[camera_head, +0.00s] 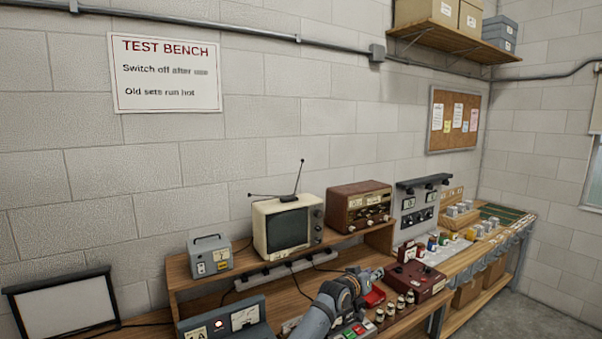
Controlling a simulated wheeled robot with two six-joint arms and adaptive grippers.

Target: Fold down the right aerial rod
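A cream television (258,226) with a dark screen stands on the raised wooden shelf of the bench. Its aerial has two thin rods on top. The right aerial rod (299,176) stands up steeply, leaning slightly right. The left aerial rod (266,195) lies low, nearly level, pointing left. My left gripper (376,274) is in front of and below the television, to its right, well apart from the rods. Its fingers are small and partly hidden, so I cannot tell whether it is open. My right gripper is not in view.
A brown radio (359,207) stands right of the television, and a grey meter box (210,257) stands left. A dark red box (417,281) and several small jars are near my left gripper. The wall above the aerial is clear below a conduit (240,31).

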